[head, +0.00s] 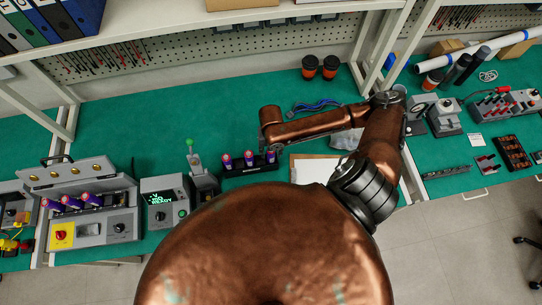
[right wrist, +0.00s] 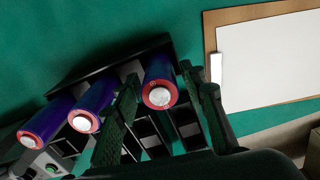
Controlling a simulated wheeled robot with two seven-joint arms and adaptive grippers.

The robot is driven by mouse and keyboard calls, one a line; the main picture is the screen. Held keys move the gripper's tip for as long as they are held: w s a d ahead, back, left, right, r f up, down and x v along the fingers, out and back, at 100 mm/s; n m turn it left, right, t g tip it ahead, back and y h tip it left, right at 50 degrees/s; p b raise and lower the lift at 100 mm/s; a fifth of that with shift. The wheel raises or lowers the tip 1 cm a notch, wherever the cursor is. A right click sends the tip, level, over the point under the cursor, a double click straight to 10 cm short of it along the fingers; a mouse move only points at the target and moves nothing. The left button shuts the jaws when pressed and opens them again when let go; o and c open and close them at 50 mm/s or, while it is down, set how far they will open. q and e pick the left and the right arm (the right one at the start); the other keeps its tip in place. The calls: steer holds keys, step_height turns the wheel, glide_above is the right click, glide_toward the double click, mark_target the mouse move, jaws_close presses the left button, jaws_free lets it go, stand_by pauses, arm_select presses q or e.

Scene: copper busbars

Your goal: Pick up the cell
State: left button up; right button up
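Three purple cells with red-rimmed pale ends stand in a black rack (head: 240,171) on the green bench: a left cell (head: 227,160), a middle cell (head: 249,158) and a right cell (head: 271,157). My right gripper (head: 269,146) is over the right end of the rack; its fingers are hard to make out in the head view. In the right wrist view, my right gripper (right wrist: 165,112) is open, with its dark fingers either side of the nearest cell (right wrist: 159,84). Contact cannot be told. The other two cells (right wrist: 88,108) (right wrist: 45,122) are left of the fingers. My left gripper is not in view.
A clipboard with white paper (head: 316,170) lies right of the rack. A lever device with a green knob (head: 189,143) and a display box (head: 164,202) stand left. An open-lidded tester (head: 101,228) holds more purple cells. A blue cable (head: 316,105) lies behind.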

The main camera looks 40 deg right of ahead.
jaws_close()
steer(key=shift+r, duration=0.1)
stand_by(0.4)
